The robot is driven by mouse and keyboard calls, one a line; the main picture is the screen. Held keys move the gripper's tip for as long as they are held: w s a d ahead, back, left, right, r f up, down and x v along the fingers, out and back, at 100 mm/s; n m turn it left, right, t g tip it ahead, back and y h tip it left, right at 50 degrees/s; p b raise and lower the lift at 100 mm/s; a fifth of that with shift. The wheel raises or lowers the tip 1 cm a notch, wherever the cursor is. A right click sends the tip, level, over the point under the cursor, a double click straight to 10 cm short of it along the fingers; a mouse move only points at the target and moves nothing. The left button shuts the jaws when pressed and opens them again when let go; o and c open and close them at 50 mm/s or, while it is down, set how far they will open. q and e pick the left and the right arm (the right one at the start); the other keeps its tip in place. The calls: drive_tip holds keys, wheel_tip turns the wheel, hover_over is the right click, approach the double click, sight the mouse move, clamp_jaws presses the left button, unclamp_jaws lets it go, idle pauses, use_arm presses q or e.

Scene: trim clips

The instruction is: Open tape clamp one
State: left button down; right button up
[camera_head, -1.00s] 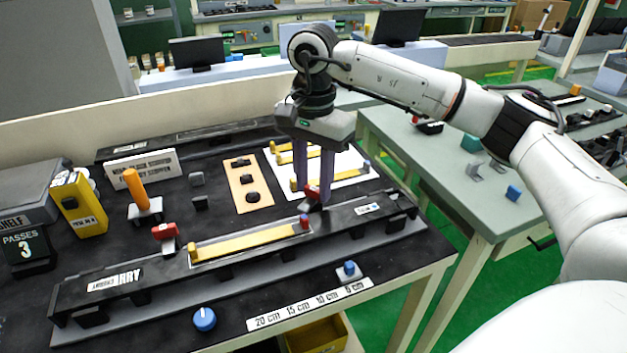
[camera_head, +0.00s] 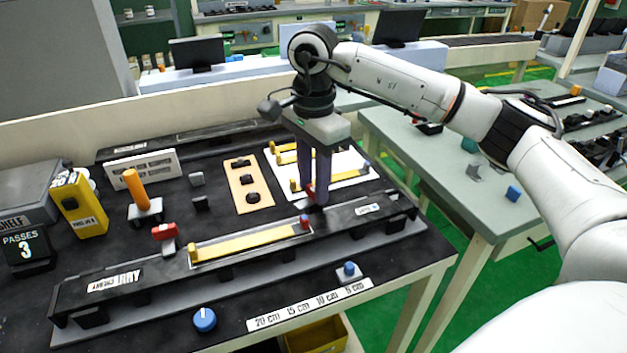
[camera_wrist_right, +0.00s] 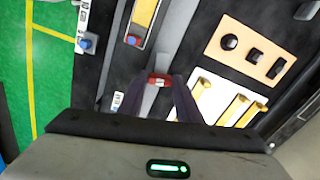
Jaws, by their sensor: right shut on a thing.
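Two red tape clamps stand along the long black trim bar (camera_head: 130,288). The left clamp (camera_head: 165,232) is free, its red lever raised at the left end of the yellow strip (camera_head: 243,243). My right gripper (camera_head: 317,198) points down at the right clamp (camera_head: 309,189), just past the strip's right end. Its purple fingers are shut on this clamp's red lever and partly hide it. In the right wrist view the red lever (camera_wrist_right: 159,79) lies between the fingertips. I cannot tell the lever's exact angle. My left gripper is not in view.
A white board with yellow strips (camera_head: 345,181) and an orange plate with black knobs (camera_head: 240,188) lie behind the bar. A blue knob (camera_head: 205,319) and a blue button (camera_head: 349,269) are in front. An orange-handled tool (camera_head: 136,189) stands at left.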

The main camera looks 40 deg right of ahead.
drive_tip(key=shift+d+r, duration=0.1)
drive_tip(key=o, duration=1)
drive_tip(key=shift+o, duration=0.2)
wheel_tip(320, 180, up, 10)
drive_tip(key=shift+r, duration=0.15)
